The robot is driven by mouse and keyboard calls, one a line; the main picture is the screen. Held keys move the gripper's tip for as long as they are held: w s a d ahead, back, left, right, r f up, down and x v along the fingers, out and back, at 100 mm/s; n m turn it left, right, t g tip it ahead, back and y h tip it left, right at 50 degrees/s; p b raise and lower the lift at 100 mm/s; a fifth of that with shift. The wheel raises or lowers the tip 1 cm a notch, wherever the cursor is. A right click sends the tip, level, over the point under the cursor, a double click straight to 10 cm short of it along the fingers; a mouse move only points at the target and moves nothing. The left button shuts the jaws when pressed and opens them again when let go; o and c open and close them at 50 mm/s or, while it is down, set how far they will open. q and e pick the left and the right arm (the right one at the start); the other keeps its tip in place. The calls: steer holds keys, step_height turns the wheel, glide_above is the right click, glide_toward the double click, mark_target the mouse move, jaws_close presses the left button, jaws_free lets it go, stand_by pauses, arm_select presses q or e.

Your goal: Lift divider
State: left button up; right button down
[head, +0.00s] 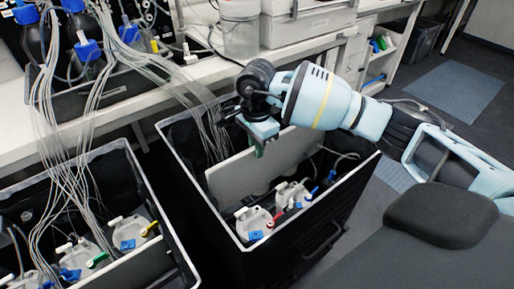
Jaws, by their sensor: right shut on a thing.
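The divider (240,168) is a flat light-grey panel. It stands upright and slightly tilted inside the black box (188,180) in the middle of the head view, and its lower part is hidden behind items in the box. My right gripper (261,146) points down over the box and is shut on the top edge of the divider. The fingertips partly cover the divider there. My left gripper is not in view.
Bottles with coloured clips (254,222) stand in the box in front of the divider. A second black box (150,190) with bottles and tubing is at left. Bundles of thin tubes (85,130) hang from the bench (150,95). Open floor (455,88) lies at right.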

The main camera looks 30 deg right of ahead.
steer(key=shift+r+p, duration=0.6)
steer(key=shift+r, duration=0.6)
steer(key=shift+r+p, duration=0.65)
steer(key=shift+r, duration=0.5)
